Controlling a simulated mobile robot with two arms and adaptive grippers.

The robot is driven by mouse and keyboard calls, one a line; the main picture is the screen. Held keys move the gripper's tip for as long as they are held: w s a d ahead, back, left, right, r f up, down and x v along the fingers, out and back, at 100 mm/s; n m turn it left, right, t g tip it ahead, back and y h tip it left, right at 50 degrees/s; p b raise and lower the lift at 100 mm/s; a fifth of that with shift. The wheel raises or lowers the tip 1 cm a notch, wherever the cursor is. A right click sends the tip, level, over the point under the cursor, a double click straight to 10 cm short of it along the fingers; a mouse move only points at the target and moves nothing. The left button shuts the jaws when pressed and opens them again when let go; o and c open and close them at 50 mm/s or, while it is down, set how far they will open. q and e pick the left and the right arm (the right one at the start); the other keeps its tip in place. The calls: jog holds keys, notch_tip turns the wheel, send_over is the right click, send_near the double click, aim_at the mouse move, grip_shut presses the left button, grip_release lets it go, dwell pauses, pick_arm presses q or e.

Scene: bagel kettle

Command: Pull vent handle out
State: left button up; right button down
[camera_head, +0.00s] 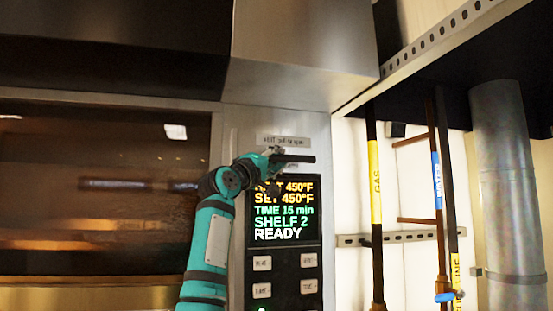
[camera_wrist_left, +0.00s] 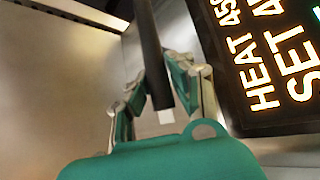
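The vent handle (camera_head: 295,158) is a black bar on the oven's steel front, just above the display and below a small vent label (camera_head: 284,141). My left gripper (camera_head: 274,157) is at the handle's left part, its teal arm rising from below. In the left wrist view the black handle (camera_wrist_left: 150,45) runs down between the two fingers of my left gripper (camera_wrist_left: 155,75). The fingertips lie close against both sides of the bar and appear shut on it. The handle's mounting is partly hidden by the gripper. My right gripper is not in view.
The lit display (camera_head: 285,212) reads 450°F, shelf 2 and READY, with buttons (camera_head: 262,263) below. The oven window (camera_head: 90,190) is to the left and a steel hood (camera_head: 300,50) overhangs above. Pipes (camera_head: 375,200) stand to the right.

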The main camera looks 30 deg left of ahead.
pick_arm(q)
grip_shut()
jog(key=shift+s+d, duration=0.15)
jog(key=shift+d, duration=0.05)
jog(key=s+d+b, duration=0.4)
jog(key=d+b, duration=0.1)
jog(key=shift+s, duration=0.15)
